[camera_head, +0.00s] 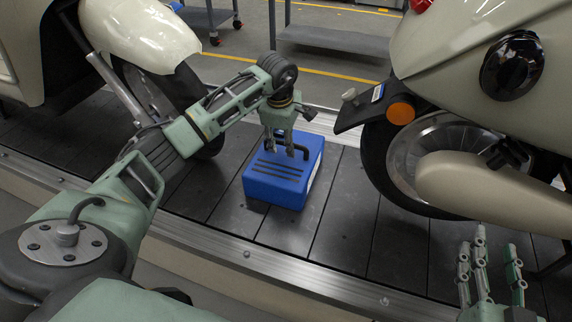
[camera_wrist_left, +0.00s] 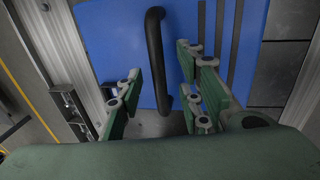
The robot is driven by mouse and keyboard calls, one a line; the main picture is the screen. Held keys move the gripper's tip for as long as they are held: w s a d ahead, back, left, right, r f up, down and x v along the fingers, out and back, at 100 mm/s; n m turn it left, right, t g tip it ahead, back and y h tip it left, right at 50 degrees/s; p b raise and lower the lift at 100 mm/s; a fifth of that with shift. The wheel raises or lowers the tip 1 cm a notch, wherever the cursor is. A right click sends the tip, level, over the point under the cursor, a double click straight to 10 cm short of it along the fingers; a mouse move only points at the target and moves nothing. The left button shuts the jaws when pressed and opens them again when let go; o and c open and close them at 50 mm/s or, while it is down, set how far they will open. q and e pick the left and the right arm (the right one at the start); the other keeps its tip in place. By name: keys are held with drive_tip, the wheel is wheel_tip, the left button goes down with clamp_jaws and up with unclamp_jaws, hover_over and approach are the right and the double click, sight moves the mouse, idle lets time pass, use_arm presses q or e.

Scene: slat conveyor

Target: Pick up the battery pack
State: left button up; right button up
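The battery pack (camera_head: 276,185) is a blue box with dark stripes on top and a black handle. It sits on the slat conveyor (camera_head: 345,215) between two scooters. My left gripper (camera_head: 287,150) points down just above the pack, at its handle. In the left wrist view, the blue pack (camera_wrist_left: 115,45) fills the upper middle, and the black handle (camera_wrist_left: 162,60) runs between the spread fingers of my left gripper (camera_wrist_left: 165,72). The right-hand fingers are nearer to the handle; whether they touch it I cannot tell. My right gripper (camera_head: 490,265) is open and empty at the lower right.
Another cream scooter (camera_head: 140,35) stands on the left behind my left arm. Metal rails edge the conveyor. The slats in front of the pack are clear.

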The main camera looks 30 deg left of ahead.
use_arm(q)
clamp_jaws()
idle(0.3)
drive_tip(key=shift+w+r, duration=0.1)
drive_tip(key=shift+r, duration=0.05)
drive_tip(key=shift+r, duration=0.15)
